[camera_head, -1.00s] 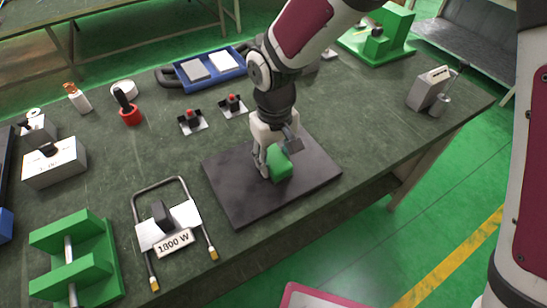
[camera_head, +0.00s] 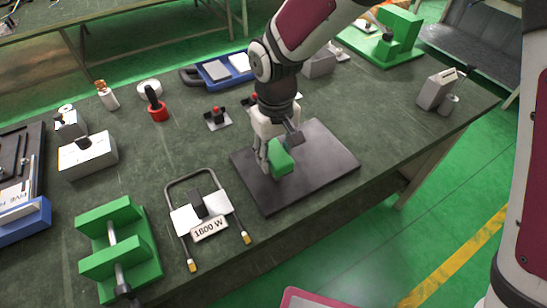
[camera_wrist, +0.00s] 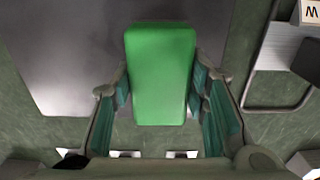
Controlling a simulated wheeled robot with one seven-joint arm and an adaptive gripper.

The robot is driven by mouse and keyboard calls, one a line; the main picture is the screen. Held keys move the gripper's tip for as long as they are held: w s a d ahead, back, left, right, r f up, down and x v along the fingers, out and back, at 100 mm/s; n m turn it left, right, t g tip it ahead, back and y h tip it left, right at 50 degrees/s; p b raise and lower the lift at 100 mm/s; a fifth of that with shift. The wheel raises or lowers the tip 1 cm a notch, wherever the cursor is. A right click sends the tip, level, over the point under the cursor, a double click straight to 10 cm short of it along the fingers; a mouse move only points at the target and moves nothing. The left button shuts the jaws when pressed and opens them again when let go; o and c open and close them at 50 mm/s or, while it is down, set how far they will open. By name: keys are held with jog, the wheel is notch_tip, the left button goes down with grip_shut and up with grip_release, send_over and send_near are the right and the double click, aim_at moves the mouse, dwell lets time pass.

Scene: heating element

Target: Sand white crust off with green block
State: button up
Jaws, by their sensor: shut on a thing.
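My gripper (camera_head: 270,160) is shut on the green block (camera_head: 282,159), low over the left part of a dark flat plate (camera_head: 325,150). I cannot tell whether the block touches the plate. In the wrist view the block (camera_wrist: 160,75) sits upright between both fingers. The heating element (camera_head: 183,181), a grey U-shaped tube with brass-coloured ends, lies left of the plate. It has a white plate, a dark block and a "1800 W" label (camera_head: 209,228). I cannot make out a separate white crust on it. Its edge also shows at the wrist view's right (camera_wrist: 272,107).
A green stand (camera_head: 119,250) with a metal rod is at front left. White box (camera_head: 88,156), red holder (camera_head: 157,111), small red-knobbed switch (camera_head: 217,118) and blue tray (camera_head: 222,72) stand behind. A green fixture (camera_head: 388,42) is at back right.

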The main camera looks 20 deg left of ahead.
jog(key=shift+r+p, duration=1.6)
jog(key=shift+r, duration=0.95)
jog(key=shift+w, duration=0.1)
